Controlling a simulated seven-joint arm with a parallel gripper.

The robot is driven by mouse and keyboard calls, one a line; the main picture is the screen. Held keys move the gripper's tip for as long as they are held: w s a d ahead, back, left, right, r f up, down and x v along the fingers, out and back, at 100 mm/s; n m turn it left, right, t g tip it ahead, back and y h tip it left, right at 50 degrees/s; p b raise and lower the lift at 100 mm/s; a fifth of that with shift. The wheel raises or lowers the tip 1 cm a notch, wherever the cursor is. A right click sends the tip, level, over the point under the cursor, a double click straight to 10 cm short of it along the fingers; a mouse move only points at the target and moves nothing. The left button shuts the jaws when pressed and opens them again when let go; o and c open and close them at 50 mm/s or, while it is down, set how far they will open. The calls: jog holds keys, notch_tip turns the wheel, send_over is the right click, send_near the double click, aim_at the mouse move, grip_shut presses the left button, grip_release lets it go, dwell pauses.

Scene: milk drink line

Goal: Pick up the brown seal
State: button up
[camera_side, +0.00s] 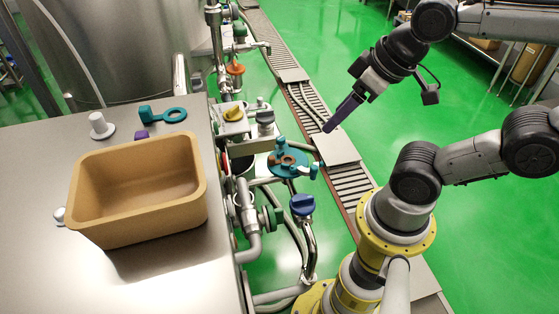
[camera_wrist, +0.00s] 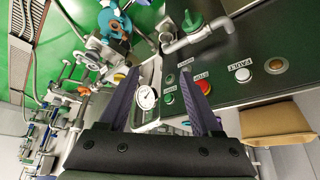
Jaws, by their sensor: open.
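A small brown piece, which looks like the brown seal (camera_side: 288,160), lies on a round teal disc (camera_side: 283,172) beside the pipes in the side view. In the wrist view the brown seal (camera_wrist: 114,26) shows near the top, left of centre, on the teal part. My gripper (camera_side: 328,127) hangs in the air, up and to the right of the seal in the side view, with its purple fingers pointing down and left. In the wrist view my gripper (camera_wrist: 162,82) has its two fingers apart with nothing held between them. The seal's exact outline is too small to tell.
A tan bin (camera_side: 135,215) stands on the steel table (camera_side: 40,145), with a teal ring-ended part (camera_side: 165,115) behind it. Pipes and a blue knob (camera_side: 303,205) crowd around the disc. A conveyor (camera_side: 352,182) runs past on the right. A gauge (camera_wrist: 147,97) shows between the fingers.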

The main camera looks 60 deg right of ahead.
jog(key=w+d+r+n, duration=0.1)
jog(key=w+r+n, duration=0.4)
jog(key=w, duration=0.4)
jog(key=n+g, duration=0.3)
jog(key=n, duration=0.2)
send_over(271, 160)
jog(key=w+a, duration=0.2)
jog(key=s+x, duration=0.2)
jog(key=x, duration=0.6)
jog(key=s+f+x, duration=0.1)
jog(key=s+x, duration=0.1)
jog(key=x, duration=0.6)
jog(key=d+f+g, duration=0.1)
jog(key=f, duration=0.4)
jog(key=s+d+f, duration=0.1)
jog(key=f, duration=0.5)
jog(key=d+f+m+g, duration=0.1)
jog(key=d+f, duration=0.1)
jog(key=f, duration=0.4)
jog(key=shift+s+d+f+g, duration=0.1)
jog(key=shift+s+f+g, duration=0.1)
jog(key=shift+s+g, duration=0.15)
jog(key=shift+a+f, duration=0.15)
jog(key=shift+f, duration=1.45)
jog(key=shift+a+f, duration=0.1)
jog(key=shift+f, duration=1.45)
grip_shut()
